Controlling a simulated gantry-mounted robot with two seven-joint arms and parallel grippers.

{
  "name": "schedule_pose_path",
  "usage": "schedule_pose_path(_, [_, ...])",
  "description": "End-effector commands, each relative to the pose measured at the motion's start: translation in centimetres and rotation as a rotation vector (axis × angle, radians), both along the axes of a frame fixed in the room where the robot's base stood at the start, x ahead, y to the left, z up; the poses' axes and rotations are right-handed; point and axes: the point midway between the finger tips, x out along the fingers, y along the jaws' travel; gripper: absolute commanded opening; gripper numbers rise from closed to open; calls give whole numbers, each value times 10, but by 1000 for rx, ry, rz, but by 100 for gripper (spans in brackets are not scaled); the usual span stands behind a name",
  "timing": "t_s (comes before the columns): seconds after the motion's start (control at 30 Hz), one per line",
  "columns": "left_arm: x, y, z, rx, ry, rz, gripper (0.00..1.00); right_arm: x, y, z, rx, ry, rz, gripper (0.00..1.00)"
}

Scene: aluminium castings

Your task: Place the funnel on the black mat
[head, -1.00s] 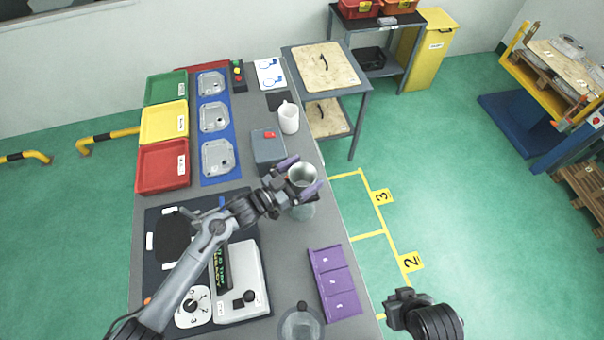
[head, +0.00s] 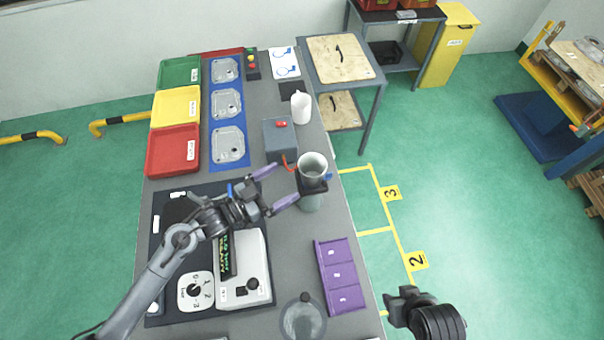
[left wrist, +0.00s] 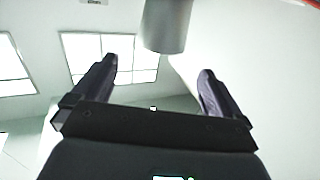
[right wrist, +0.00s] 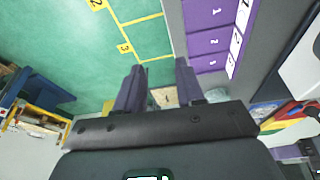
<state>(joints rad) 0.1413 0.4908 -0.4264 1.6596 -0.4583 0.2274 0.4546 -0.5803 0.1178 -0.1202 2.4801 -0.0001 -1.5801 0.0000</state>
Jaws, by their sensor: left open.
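The grey metal cup-shaped piece (head: 312,165), which I take for the funnel, stands upright in a dark collar above a pale clear vessel (head: 311,203) near the table's right edge. Its lower part is hidden. My left gripper (head: 286,183) is open and empty, just left of it, fingertips pointing towards it. In the left wrist view a grey cylinder (left wrist: 167,25) shows beyond the spread fingers. A small black mat (head: 290,90) lies at the far right of the table, beside a white mug (head: 301,107). My right gripper (head: 408,298) is open and empty, off the table's right side.
A grey box (head: 280,140) with a red top part stands behind the funnel. A purple tray (head: 340,276) and a glass vessel (head: 302,319) are in front. A larger dark mat (head: 163,213) carries a white instrument (head: 245,270). Red, yellow and green bins line the left edge.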

Motion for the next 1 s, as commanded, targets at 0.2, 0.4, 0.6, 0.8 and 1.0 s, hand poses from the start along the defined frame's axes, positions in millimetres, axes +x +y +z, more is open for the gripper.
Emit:
schedule_pose_path(0.2, [0,1,0,0,0,0,100,0,-2,0,-7,0,4,72])
schedule_pose_path(0.4, [0,1,0,0,0,1,100,0,-2,0,-7,0,4,100])
schedule_pose_path(0.6, [0,1,0,0,0,1,100,1,-1,1,-2,-2,-1,100])
schedule_pose_path(0.8, [-9,-4,10,-3,23,20,100,1,0,18,0,-3,-1,100])
schedule_pose_path(1.0, [-43,-15,45,4,117,117,100,0,0,74,-1,-1,0,100])
